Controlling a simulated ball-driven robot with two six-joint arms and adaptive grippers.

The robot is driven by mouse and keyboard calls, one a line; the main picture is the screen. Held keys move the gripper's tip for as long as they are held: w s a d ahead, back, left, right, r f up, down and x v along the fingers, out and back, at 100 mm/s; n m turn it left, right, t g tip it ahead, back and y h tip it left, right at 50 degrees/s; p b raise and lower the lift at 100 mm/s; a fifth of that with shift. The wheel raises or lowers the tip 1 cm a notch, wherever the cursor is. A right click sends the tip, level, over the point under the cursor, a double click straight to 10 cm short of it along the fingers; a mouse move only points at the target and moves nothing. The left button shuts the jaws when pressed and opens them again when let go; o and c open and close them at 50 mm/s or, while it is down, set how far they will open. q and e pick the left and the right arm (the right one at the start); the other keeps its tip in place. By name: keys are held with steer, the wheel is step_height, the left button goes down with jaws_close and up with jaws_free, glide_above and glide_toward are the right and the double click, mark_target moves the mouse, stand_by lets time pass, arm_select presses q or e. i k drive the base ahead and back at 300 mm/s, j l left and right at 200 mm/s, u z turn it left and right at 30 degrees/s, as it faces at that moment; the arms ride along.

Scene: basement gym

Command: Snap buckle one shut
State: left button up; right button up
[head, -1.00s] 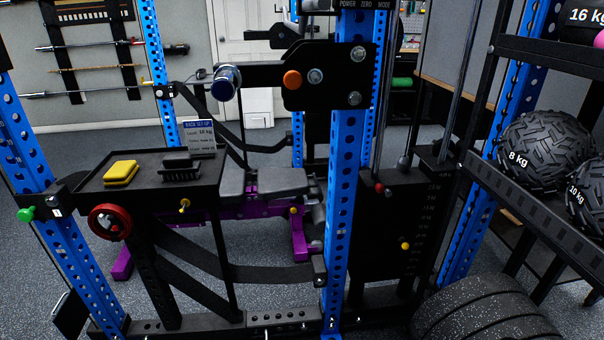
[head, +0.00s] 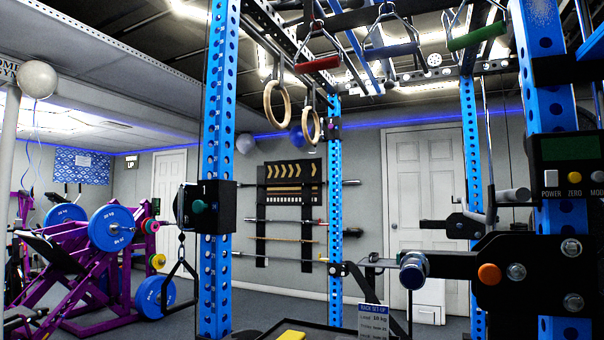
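I cannot make out a buckle in the head view. A black strap (head: 358,288) runs down from the rack's far blue post behind the set-up card, and its lower part is out of view. The black tray (head: 340,329) shows only its back part at the bottom edge, with a yellow object (head: 292,335) cut off by the frame. Neither of my grippers is in view.
Blue rack posts stand at left (head: 218,170) and right (head: 560,240). A bar end (head: 413,271) juts out by an orange knob (head: 489,274). Wooden rings (head: 275,107) and handles hang overhead. A purple machine (head: 90,260) with blue plates stands at left.

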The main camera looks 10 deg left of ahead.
mark_target(268, 78)
steer(key=i+j+z, duration=0.1)
steer(key=j, duration=0.3)
steer(key=i+j+z, duration=0.1)
steer(key=j, duration=0.35)
steer(key=i+j+z, duration=0.1)
steer(key=j, duration=0.3)
steer(key=i+j+z, duration=0.1)
steer(key=j, duration=0.35)
steer(key=i+j, duration=0.15)
steer(key=j, duration=0.3)
steer(key=i+j+z, duration=0.2)
steer(key=j, duration=0.45)
steer(key=j+z, duration=0.25)
steer(key=j, duration=0.35)
steer(key=j+z, duration=0.2)
steer(key=j, duration=0.45)
steer(key=j+z, duration=0.2)
steer(key=j, duration=0.5)
steer(key=k+j+z, duration=0.1)
steer(key=j+z, duration=0.15)
steer(key=j, duration=0.4)
steer(key=k+j+z, duration=0.2)
steer(key=j, duration=0.4)
steer(key=i+j, duration=0.05)
